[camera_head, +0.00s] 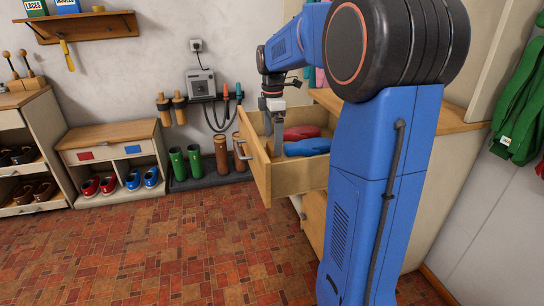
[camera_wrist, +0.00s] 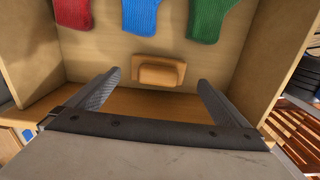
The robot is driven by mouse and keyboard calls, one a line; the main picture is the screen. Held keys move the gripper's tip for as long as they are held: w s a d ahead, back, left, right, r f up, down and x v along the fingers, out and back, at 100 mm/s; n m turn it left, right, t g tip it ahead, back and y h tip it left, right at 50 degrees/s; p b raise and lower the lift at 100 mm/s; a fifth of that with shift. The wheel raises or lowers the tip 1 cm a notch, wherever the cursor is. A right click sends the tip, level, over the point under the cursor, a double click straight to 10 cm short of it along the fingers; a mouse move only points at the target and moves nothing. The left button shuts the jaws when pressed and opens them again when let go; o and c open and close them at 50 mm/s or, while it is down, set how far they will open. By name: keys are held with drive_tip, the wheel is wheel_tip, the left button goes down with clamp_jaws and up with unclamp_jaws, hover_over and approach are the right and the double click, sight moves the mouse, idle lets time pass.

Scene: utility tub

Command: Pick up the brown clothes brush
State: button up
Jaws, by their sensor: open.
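The brown clothes brush (camera_wrist: 158,74) shows in the wrist view as a small rounded tan-brown block. It lies on the wooden floor of an open drawer (camera_head: 300,177). My gripper (camera_wrist: 157,82) is open and empty, its two fingers spread to the left and right of the brush, nearer the camera. I cannot tell how high the fingertips are above it. In the head view my gripper (camera_head: 276,140) points down into the front part of the drawer. I cannot make out the brush in that view.
Behind the brush lie a red knitted piece (camera_wrist: 74,12), a blue one (camera_wrist: 140,14) and a green one (camera_wrist: 207,18). The drawer's side walls (camera_wrist: 25,55) stand close on both sides. Boots (camera_head: 179,163) stand left of the drawer; the tiled floor (camera_head: 160,250) is clear.

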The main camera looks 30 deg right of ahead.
sight(272, 144)
drive_tip(key=shift+w+f, duration=0.2)
drive_tip(key=shift+f, duration=2.35)
drive_tip(key=c, duration=1.2)
wheel_tip(272, 144, up, 10)
drive_tip(key=o, duration=0.7)
drive_tip(key=shift+c, duration=0.2)
drive_tip(key=c, duration=0.4)
drive_tip(key=shift+r, duration=0.1)
